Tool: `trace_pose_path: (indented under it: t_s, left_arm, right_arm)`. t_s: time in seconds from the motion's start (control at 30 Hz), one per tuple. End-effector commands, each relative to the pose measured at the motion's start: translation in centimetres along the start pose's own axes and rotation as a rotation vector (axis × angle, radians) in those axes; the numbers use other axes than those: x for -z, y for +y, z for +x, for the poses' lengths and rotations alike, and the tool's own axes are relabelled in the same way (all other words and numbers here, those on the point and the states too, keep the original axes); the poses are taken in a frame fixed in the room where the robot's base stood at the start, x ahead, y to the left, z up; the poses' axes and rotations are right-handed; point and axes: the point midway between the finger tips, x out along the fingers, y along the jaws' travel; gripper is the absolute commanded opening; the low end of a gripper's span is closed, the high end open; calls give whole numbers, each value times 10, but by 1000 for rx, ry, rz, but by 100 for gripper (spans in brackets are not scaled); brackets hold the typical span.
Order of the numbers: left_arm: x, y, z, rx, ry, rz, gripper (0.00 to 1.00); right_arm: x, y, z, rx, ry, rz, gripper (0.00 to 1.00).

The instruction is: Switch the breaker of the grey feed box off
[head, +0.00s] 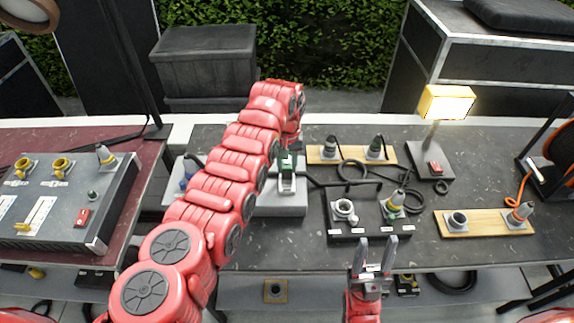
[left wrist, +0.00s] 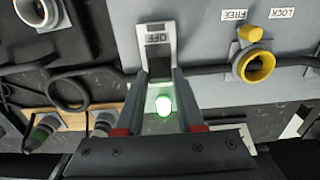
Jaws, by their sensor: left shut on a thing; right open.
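The grey feed box (head: 283,208) stands on the middle table, partly hidden by my left arm. Its breaker (head: 287,185) has a pale frame. A green lamp (left wrist: 163,105) glows between the fingers. My left gripper (head: 289,157) reaches down at the breaker. In the left wrist view its fingers (left wrist: 160,76) are shut on the dark breaker lever, which they mostly hide; I cannot tell its exact position. My right gripper (head: 376,246) is open and empty at the table's front edge.
A yellow socket (left wrist: 257,66) beside FREE and LOCK labels is close to the left gripper. A black socket box (head: 368,230), wooden connector boards (head: 440,222) and a lit lamp (head: 447,104) stand to the right. A large grey panel (head: 60,220) is at left. Cables cross the table.

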Motion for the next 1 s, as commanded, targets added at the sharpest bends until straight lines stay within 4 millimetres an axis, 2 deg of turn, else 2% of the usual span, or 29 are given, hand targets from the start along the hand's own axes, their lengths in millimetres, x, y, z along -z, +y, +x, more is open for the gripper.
trace_pose_path:
  t_s: [0.47, 1.0]
  left_arm:
    - [-1, -1, 0, 0, 14, -1, 0]
    - [-6, 0, -1, -2, 103, 0, 0]
  right_arm:
    - [1, 0, 4, 0, 0, 0, 50]
    - [3, 1, 18, 0, 0, 0, 50]
